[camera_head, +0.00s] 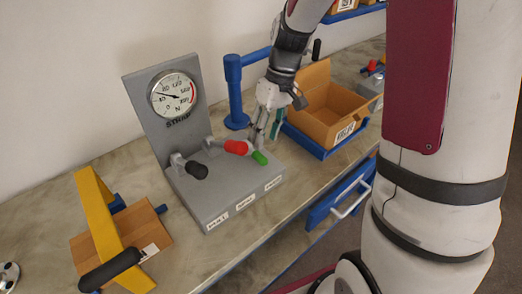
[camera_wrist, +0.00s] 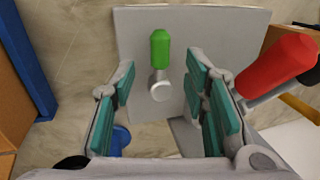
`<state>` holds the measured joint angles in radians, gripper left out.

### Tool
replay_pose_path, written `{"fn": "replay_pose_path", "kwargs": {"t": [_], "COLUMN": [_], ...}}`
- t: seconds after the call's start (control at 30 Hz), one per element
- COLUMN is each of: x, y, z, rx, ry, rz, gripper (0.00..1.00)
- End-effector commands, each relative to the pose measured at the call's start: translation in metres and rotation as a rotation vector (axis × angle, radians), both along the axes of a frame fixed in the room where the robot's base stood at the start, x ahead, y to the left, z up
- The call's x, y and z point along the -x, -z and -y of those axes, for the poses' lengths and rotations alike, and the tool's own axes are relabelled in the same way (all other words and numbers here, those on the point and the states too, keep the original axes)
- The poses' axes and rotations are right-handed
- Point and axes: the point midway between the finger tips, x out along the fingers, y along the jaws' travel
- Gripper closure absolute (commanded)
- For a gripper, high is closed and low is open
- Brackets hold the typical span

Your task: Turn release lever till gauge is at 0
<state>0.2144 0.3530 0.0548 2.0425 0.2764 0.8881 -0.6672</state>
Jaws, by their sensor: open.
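A grey stand (camera_head: 150,118) carries a round white gauge (camera_head: 173,95). Its dark needle points to the left and slightly up; I cannot read the exact value. On the stand's base are a black-handled lever (camera_head: 197,170) at left, a red-handled lever (camera_head: 237,147) in the middle and a green-handled lever (camera_head: 260,158) at right. Labels run along the front edge, too small to read surely. My gripper (camera_head: 263,128) is open, just above and behind the green handle. In the wrist view the green handle (camera_wrist: 160,48) shows between the teal finger pads, apparently untouched; the red handle (camera_wrist: 277,65) is outside, right.
A cardboard box (camera_head: 330,105) in a blue tray stands right of my gripper. A blue post (camera_head: 235,95) stands behind the stand. A yellow frame with a black handle (camera_head: 110,270) is at front left. Open counter lies in front of the stand.

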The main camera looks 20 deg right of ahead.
Motion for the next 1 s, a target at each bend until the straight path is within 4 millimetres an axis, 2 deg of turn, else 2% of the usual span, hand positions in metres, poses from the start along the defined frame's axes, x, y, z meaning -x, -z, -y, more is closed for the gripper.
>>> {"fn": "replay_pose_path", "kwargs": {"t": [0.1,0.33,0.5,0.77,0.93,1.0], "x": [0.003,0.005,0.005,0.005,0.005,0.005], "y": [0.023,0.051,0.058,0.059,0.059,0.059], "z": [-0.006,-0.013,-0.015,-0.015,-0.015,-0.015], "rx": [0.0,0.0,0.001,0.001,0.001,0.001], "ry": [-0.001,0.0,0.0,0.0,0.001,0.001], "rz": [-0.005,-0.002,0.001,0.001,0.001,0.001], "gripper": [0.59,0.59,0.59,0.59,0.98,1.0]}}
